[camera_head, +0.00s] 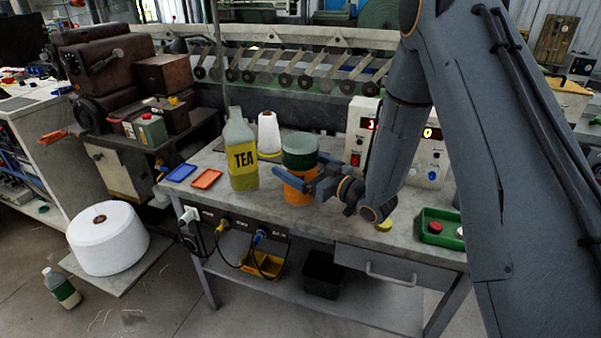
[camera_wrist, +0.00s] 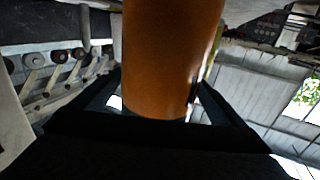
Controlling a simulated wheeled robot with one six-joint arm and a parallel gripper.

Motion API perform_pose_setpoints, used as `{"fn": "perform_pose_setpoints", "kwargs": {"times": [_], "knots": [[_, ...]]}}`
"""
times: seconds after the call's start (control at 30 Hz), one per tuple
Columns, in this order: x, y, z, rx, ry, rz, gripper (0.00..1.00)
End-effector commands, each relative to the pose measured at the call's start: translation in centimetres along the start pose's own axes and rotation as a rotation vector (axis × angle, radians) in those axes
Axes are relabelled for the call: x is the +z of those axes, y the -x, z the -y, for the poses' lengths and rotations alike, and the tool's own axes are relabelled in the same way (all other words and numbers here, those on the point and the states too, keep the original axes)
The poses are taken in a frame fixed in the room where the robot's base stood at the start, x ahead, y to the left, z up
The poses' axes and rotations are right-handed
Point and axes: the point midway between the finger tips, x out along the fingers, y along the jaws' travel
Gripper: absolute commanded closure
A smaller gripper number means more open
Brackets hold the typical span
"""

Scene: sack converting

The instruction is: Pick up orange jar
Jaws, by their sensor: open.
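The orange jar (camera_head: 298,193) stands upright on the grey workbench (camera_head: 340,240), with a dark green upper part. My gripper (camera_head: 296,179) is level with the jar, with its fingers pointing left and reaching to either side of it. In the wrist view the orange jar (camera_wrist: 170,60) fills the middle, between the two dark fingers of my gripper (camera_wrist: 160,95). The fingers are open, and a gap shows beside the jar. Whether either finger touches the jar cannot be told.
A TEA bottle (camera_head: 241,155) stands just left of the jar, and a white thread cone (camera_head: 269,134) behind it. Blue (camera_head: 181,173) and orange (camera_head: 207,179) trays lie at the left. A control box (camera_head: 357,135) stands behind my gripper; a green tray (camera_head: 437,229) lies right.

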Motion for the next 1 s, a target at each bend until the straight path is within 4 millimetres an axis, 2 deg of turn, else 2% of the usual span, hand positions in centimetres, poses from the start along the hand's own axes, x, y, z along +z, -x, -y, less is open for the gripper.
{"fn": "perform_pose_setpoints", "kwargs": {"times": [0.1,0.2,0.5,0.8,1.0], "knots": [[-0.1,-1.8,-0.1,-0.003,0.001,0.001,0.06],[0.0,-2.8,-0.1,-0.002,0.000,0.001,0.06],[0.1,-3.2,-0.1,-0.001,0.000,0.002,0.06],[0.1,-3.2,-0.1,-0.001,0.000,0.001,0.56],[0.0,-3.2,-0.1,-0.001,0.000,0.001,0.56]]}}
